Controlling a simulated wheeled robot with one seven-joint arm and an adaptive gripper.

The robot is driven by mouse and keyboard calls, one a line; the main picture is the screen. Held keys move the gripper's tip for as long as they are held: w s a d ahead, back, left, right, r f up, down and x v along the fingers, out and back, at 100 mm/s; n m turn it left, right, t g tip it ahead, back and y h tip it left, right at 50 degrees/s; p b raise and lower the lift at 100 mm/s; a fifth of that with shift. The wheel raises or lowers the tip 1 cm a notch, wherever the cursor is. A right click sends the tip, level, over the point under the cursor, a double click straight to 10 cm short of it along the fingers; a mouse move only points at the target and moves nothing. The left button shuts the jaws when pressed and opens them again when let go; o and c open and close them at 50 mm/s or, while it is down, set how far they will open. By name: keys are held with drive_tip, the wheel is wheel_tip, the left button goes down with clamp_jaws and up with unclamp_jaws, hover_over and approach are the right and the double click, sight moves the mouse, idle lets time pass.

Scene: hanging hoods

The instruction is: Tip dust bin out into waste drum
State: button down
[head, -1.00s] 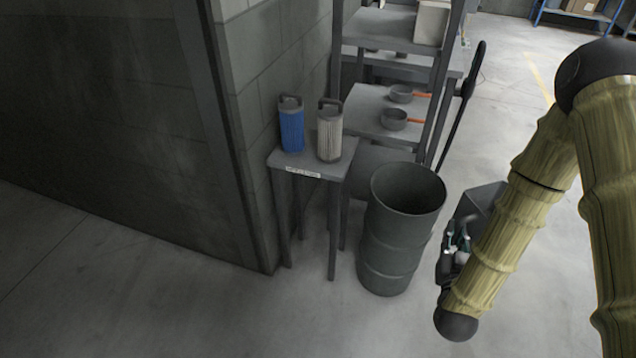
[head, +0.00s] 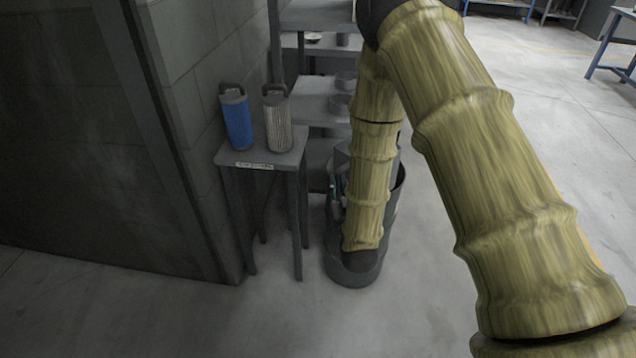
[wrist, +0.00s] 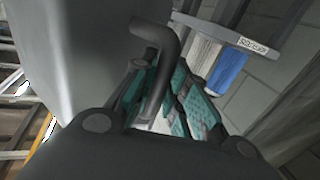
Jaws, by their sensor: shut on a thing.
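The waste drum (head: 345,276) is a dark grey ribbed barrel standing on the floor, largely hidden behind my arm in the head view. The dust bin is a grey container; a small part of it (head: 343,153) shows beside my arm, over the drum's mouth. In the wrist view its smooth grey wall (wrist: 95,45) fills the upper left. My gripper (wrist: 160,88) has teal finger pads and is shut on the bin's dark bent handle (wrist: 170,40). In the head view my gripper (head: 338,190) is mostly covered by my arm. The bin's opening and contents are hidden.
A small grey stand (head: 262,160) left of the drum carries a blue filter (head: 237,120) and a pale pleated filter (head: 277,122). A grey shelf (head: 310,85) with pans stands behind. A wall is at the left; open floor lies right.

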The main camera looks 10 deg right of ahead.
drive_tip(key=w+a+f+b, duration=0.1)
drive_tip(key=w+a+b, duration=0.1)
drive_tip(key=w+b, duration=0.4)
drive_tip(key=w+a+f+b, duration=0.2)
drive_tip(key=w+b, duration=0.3)
drive_tip(key=b, duration=0.4)
wheel_tip(320, 180, up, 10)
drive_tip(key=m+g+y+p, duration=0.1)
drive_tip(key=m+g+p, duration=0.4)
drive_tip(key=p, duration=1)
drive_tip(key=w+d+m+g+y+p, duration=0.1)
drive_tip(key=w+d+m+g+y, duration=0.2)
drive_tip(key=d, duration=0.6)
drive_tip(key=shift+w+d+m+g+y, duration=0.25)
drive_tip(key=shift+w+m+y, duration=0.55)
drive_tip(key=shift+w+m, duration=0.85)
drive_tip(key=shift+s+a+r+m+p, duration=0.1)
drive_tip(key=shift+s+a+m+p, duration=0.15)
drive_tip(key=shift+s+p, duration=0.15)
idle(0.5)
